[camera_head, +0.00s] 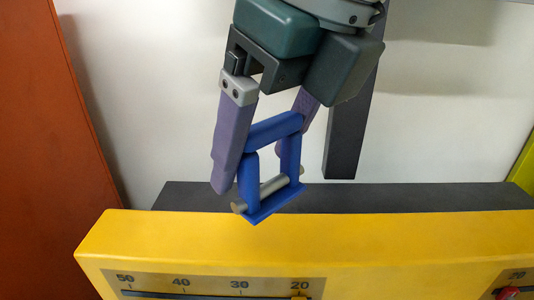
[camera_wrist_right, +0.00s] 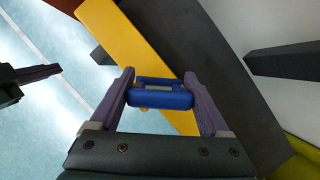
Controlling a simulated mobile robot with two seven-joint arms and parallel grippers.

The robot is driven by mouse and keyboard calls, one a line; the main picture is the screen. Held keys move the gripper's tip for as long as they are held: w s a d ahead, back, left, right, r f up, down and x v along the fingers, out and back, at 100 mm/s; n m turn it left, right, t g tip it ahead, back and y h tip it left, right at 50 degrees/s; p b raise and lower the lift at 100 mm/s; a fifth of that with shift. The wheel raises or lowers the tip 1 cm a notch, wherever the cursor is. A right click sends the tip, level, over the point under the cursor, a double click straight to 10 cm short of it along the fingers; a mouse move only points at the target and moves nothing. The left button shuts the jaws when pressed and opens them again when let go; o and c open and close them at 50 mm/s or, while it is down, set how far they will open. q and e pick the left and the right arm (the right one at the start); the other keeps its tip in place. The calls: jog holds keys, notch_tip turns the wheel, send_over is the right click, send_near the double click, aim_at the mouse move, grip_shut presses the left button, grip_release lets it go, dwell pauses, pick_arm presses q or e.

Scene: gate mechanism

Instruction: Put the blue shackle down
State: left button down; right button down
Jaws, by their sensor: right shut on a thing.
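The blue shackle (camera_head: 275,131) is a blue frame with a grey pin (camera_head: 267,189) through its lower part. My right gripper (camera_head: 251,168) is shut on it, with a purple finger on each side. In the head view its lower end shows in front of the dark slab and the yellow beam's back edge; I cannot tell whether it touches either. In the right wrist view the shackle (camera_wrist_right: 160,97) sits between the fingertips, over the yellow beam. My left gripper (camera_wrist_right: 34,75) shows only partly at the left of the wrist view, and its opening cannot be made out.
The yellow beam (camera_head: 400,235) crosses the front, with a numbered scale (camera_head: 215,283) and a red marker (camera_head: 507,293) at right. A dark slab (camera_head: 420,194) lies behind it. An orange-brown panel (camera_head: 45,150) fills the left.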

aim_at(270, 180)
jog(key=shift+f, duration=2.4)
jog(key=shift+f+b, duration=0.2)
jog(key=shift+b, duration=0.15)
grip_release()
